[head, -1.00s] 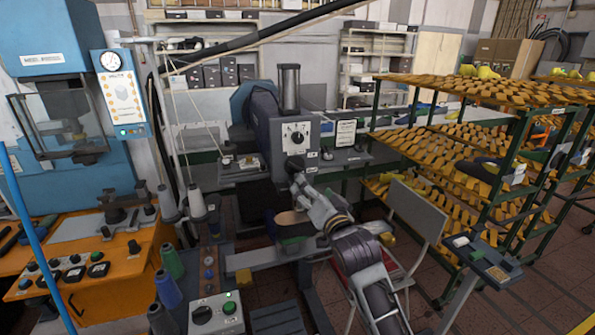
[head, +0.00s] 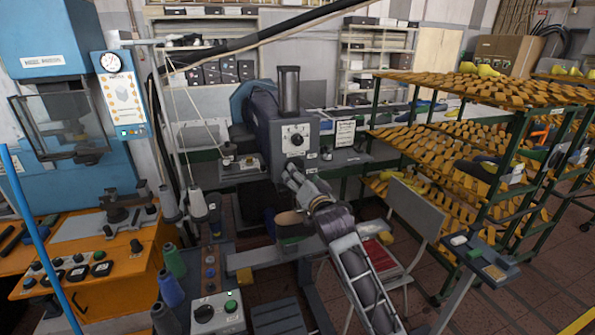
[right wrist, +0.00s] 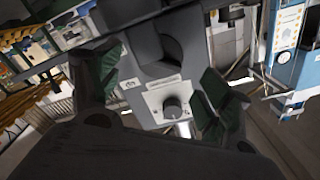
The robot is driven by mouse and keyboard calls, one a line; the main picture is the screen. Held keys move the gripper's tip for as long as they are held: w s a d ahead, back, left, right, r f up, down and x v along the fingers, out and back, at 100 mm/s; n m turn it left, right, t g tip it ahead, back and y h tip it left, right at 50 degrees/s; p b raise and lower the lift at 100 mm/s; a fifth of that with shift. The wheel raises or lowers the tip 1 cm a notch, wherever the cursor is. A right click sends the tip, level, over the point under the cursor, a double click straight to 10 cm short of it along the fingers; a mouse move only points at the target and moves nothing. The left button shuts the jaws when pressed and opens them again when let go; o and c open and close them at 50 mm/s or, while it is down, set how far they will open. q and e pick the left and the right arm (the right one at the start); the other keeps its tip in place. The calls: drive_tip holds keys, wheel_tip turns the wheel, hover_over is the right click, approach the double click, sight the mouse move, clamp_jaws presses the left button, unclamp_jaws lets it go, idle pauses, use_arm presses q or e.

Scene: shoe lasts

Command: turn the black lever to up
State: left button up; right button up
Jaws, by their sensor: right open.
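A black knob-like lever (head: 296,138) sits on a white plate on the front of the dark grey machine (head: 262,122). It also shows in the right wrist view (right wrist: 172,110), where the picture is turned over. Its exact pointing direction is too small to tell. My right gripper (head: 291,171) is just below the plate in the head view. In the right wrist view its two green-padded fingers (right wrist: 164,88) are spread apart with nothing between them. The lever shows beyond the gap, and I see no contact. My left gripper is not in view.
A folding chair (head: 415,215) and green racks of orange shoe lasts (head: 480,135) stand to the right. Thread spools (head: 172,262) and an orange control bench (head: 120,275) are at left. A small table with items (head: 242,168) juts out left of the machine's front.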

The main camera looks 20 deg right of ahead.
drive_tip(key=shift+w+p, duration=0.5)
drive_tip(key=shift+w, duration=1.7)
drive_tip(key=shift+c, duration=0.4)
drive_tip(key=c, duration=0.9)
